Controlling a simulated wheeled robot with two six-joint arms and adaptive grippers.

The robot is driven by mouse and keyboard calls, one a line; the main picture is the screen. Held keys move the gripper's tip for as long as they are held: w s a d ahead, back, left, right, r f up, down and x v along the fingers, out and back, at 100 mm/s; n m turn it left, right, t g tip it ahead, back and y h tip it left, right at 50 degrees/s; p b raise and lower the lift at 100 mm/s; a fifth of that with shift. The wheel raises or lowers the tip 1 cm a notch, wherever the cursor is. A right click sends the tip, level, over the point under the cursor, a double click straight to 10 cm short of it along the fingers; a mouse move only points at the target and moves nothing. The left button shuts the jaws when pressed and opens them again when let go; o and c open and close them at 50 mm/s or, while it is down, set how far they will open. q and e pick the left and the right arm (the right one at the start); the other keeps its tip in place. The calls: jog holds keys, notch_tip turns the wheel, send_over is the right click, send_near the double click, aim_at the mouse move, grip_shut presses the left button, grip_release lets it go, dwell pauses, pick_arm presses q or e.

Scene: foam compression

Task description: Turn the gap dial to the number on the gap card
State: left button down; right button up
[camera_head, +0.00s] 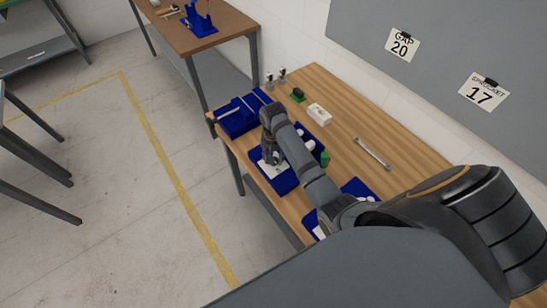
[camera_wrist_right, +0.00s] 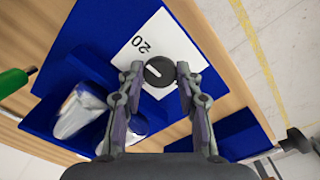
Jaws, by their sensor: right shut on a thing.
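The gap card (camera_head: 403,45) on the grey board at upper right reads "GAP 20". The gap dial (camera_wrist_right: 159,71) is a round black knob with a white pointer line, on a white plate (camera_wrist_right: 172,45) marked "20". The pointer is toward the upper left in the right wrist view; I cannot tell whether it lines up exactly with the "20". My right gripper (camera_wrist_right: 160,76) is shut on the dial, one finger on each side. In the head view my right arm mostly hides the dial on its blue fixture (camera_head: 286,184). My left gripper is out of view.
Metal cylinders (camera_wrist_right: 80,112) lie in the blue fixture beside the plate. A green handle (camera_head: 325,159), a wrench (camera_head: 372,153) and a white block (camera_head: 319,114) are on the wooden bench. A second card (camera_head: 483,94) reads "SPROCKET 17".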

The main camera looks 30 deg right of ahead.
jog(key=shift+w+d+r, duration=0.1)
jog(key=shift+w+r, duration=0.1)
dwell(0.4)
jog(key=o, duration=0.9)
jog(key=shift+o, duration=1.3)
jog(key=shift+s+f, duration=0.1)
notch_tip(320, 180, up, 8)
jog(key=shift+f, duration=0.25)
